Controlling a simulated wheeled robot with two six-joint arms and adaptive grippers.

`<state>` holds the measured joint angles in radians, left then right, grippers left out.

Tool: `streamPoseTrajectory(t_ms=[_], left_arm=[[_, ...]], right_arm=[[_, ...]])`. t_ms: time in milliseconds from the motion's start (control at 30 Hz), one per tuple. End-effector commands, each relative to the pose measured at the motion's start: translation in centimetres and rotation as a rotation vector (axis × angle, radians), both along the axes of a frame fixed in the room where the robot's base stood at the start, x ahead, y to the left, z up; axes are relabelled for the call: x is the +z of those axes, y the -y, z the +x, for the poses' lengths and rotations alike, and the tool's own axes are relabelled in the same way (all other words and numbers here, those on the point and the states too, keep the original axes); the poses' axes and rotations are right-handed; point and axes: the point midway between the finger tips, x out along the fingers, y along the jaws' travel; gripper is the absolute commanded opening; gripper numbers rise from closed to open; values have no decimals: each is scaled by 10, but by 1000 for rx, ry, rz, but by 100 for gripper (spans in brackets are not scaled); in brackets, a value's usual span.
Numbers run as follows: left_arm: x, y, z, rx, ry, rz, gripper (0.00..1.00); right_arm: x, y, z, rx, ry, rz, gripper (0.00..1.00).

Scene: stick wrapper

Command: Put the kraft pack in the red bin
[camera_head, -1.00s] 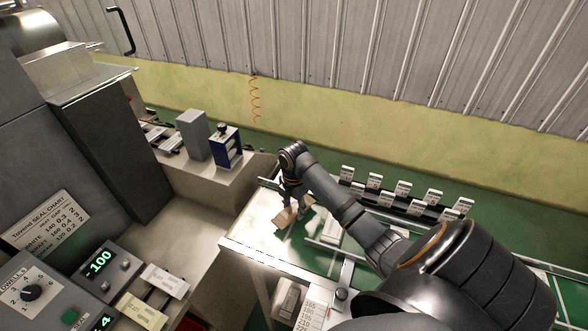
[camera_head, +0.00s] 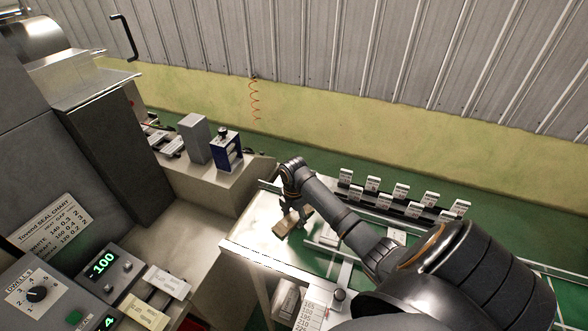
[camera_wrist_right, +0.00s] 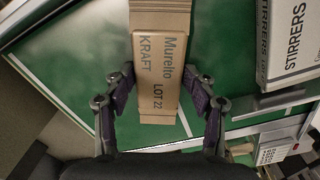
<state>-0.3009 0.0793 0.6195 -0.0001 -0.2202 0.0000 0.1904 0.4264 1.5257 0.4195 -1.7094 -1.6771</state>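The kraft pack (camera_wrist_right: 160,75) is a flat brown pack printed "KRAFT LOT 22". In the right wrist view it lies between the two fingers of my right gripper (camera_wrist_right: 160,78), with a fingertip against each long side. In the head view the pack (camera_head: 294,223) shows below the right gripper (camera_head: 291,205), over the pale and green worktop. Its exact height above the worktop is hard to tell. My left gripper is not in view. I cannot make out the red bin in either view.
A white stirrers box (camera_wrist_right: 288,45) lies right of the pack in the wrist view. A rack of white label cards (camera_head: 402,194) stands along the back. A control panel (camera_head: 100,262) and a blue device (camera_head: 227,150) are to the left.

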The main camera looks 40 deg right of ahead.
Motion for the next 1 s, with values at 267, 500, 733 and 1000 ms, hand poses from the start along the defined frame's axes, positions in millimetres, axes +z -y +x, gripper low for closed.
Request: streamPoseTrajectory(t_ms=[267, 500, 733, 1000], left_arm=[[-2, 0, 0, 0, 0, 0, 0], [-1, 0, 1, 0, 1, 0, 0], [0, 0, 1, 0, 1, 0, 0], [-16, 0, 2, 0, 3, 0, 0]], right_arm=[[-8, -3, -6, 0, -20, 11, 69], [-6, -3, -5, 1, -16, 10, 69], [0, -2, -4, 1, -13, 7, 69], [53, 0, -2, 3, -4, 2, 69]])
